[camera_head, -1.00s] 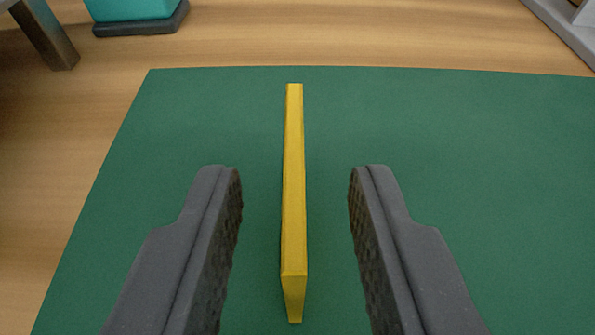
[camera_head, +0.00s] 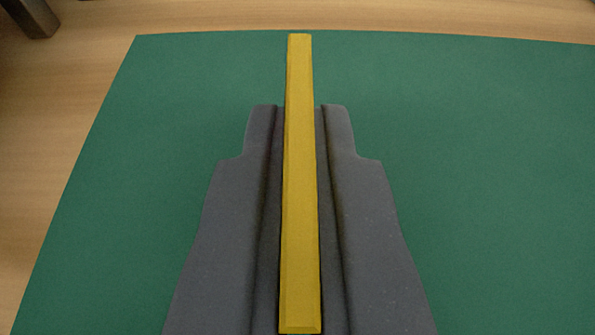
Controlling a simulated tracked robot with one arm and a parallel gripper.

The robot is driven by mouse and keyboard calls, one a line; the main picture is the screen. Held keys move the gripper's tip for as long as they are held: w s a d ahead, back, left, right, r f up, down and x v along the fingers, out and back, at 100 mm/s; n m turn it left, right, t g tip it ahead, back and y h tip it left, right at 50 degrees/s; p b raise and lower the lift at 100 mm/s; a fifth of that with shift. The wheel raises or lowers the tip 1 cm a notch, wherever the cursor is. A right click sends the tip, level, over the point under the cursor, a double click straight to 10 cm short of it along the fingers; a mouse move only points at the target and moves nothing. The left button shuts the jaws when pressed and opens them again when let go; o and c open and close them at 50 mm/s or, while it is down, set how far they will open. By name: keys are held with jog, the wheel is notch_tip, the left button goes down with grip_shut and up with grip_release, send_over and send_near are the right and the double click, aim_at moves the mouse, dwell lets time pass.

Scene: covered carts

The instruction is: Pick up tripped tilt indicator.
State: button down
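A long, thin yellow piece (camera_head: 300,190), seen edge-on from above, appears to be the tilt indicator. It stands between the two grey fingers of my gripper (camera_head: 299,108). The fingers are shut on it, one on each side, and its far end reaches past the fingertips. Its front face and any mark of being tripped are hidden from this angle. I cannot tell whether its lower edge touches the green mat below.
A green mat (camera_head: 480,150) lies under the piece and is otherwise bare. Wooden surface (camera_head: 60,110) shows to the left and at the back. A dark metal leg (camera_head: 36,18) stands at the top left corner.

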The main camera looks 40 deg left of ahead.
jog(key=shift+r, duration=0.75)
notch_tip(320, 180, up, 2)
jog(key=shift+r+p, duration=0.1)
jog(key=shift+p, duration=0.3)
jog(key=s+d+r, duration=0.1)
jog(key=s+d, duration=0.1)
jog(key=s, duration=1.4)
jog(key=m+t+h, duration=0.2)
jog(key=m+h, duration=0.3)
send_near(304, 139)
jog(key=w+a+f, duration=0.2)
jog(key=shift+w+f+m+h, duration=0.45)
jog(key=shift+w+h, duration=0.15)
jog(key=shift+h, duration=0.1)
jog(key=shift+w+a+f+m+t+h, duration=0.15)
jog(key=shift+f+m+t+h, duration=0.15)
jog(key=shift+f+m+h, duration=0.5)
jog(key=shift+r, duration=0.1)
